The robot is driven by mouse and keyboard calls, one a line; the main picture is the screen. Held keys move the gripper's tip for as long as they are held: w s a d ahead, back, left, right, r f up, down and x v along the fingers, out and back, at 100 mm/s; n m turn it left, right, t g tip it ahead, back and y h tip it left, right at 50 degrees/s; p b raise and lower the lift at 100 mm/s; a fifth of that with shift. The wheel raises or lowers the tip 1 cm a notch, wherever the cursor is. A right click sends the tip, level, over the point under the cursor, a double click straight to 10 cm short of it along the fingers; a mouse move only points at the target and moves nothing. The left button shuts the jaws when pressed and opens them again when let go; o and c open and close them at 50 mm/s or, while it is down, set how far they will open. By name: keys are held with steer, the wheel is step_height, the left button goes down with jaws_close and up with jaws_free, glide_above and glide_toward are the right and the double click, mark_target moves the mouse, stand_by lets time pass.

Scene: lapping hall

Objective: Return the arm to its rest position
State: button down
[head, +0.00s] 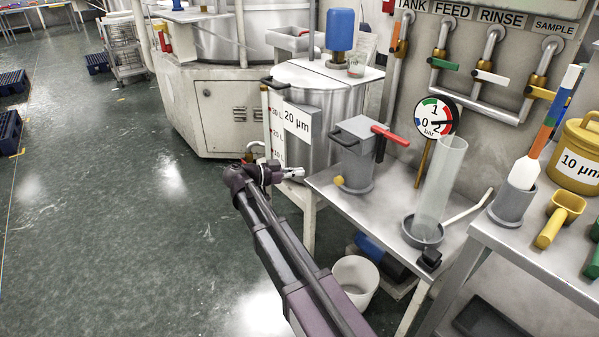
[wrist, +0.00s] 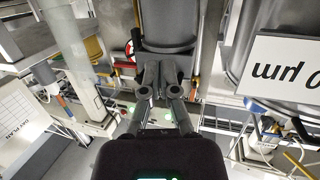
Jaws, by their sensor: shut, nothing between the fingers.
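My arm (head: 285,250) reaches up from the bottom of the head view, over the floor in front of the bench. My gripper (head: 293,173) is small there, at the arm's far end, left of the steel bench and before the 20 µm tank. In the wrist view my gripper (wrist: 160,76) points away from the camera, with its two fingers close together. It is shut and I see nothing held between the fingers. The fingertips are too small in the head view to show detail.
The steel bench (head: 385,212) bears a grey lidded pot (head: 357,160) with a red handle and a clear cylinder (head: 440,185). The 20 µm tank (head: 315,95) stands behind my gripper. A white bucket (head: 355,281) is under the bench.

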steer(key=s+d+f+n+g+y, duration=0.1)
steer(key=s+d+f+n, duration=0.1)
steer(key=d+f, duration=0.1)
steer(key=s+d+f+n+g+y, duration=0.1)
steer(key=s+d+f+y, duration=0.1)
steer(key=d, duration=0.3)
steer(key=s+d+f+n+g+y, duration=0.1)
steer(key=s+d+f+n+y, duration=0.1)
steer(key=s+d+f, duration=0.2)
steer(key=shift+d+n+g, duration=0.3)
steer(key=shift+d+g, duration=0.1)
steer(key=shift+d, duration=0.2)
steer(key=s+d+f+n+g+y, duration=0.1)
steer(key=s+d+f+n+y, duration=0.15)
steer(key=s, duration=0.25)
steer(key=s+d+f+n+y, duration=0.1)
steer(key=s+f+n+y, duration=0.15)
steer(key=s+y, duration=0.2)
steer(key=s+d+f+n+g+y, duration=0.1)
steer(key=s+d+f+n+y, duration=0.15)
steer(key=s, duration=0.35)
step_height(320, 180, up, 38)
steer(key=a+p, duration=0.1)
steer(key=p, duration=3.6)
steer(key=shift+w+n+y, duration=0.35)
